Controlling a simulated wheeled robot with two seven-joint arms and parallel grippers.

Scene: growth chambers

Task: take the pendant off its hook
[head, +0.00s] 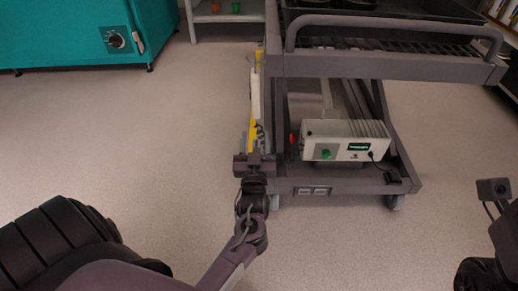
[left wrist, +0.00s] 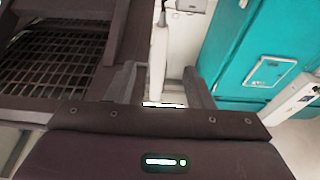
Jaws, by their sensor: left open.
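A slim white piece with yellow parts, which looks like the pendant (head: 255,97), hangs upright along the left side of the grey cart. In the left wrist view a narrow white upright piece (left wrist: 158,55) shows between the fingers, probably the same thing. Its hook is too small to make out. My left gripper (head: 254,158) is at the cart's lower left corner, just below the pendant in the head view. In the left wrist view its two fingers (left wrist: 162,88) are apart. I cannot tell whether they touch anything. My right gripper is out of view.
The grey cart (head: 380,66) has a push handle and a lower shelf with a white box (head: 345,140) with a green knob. A teal cabinet (head: 60,35) stands at the back left, beside a white shelf (head: 228,16) with small pots. The floor left of the cart is clear.

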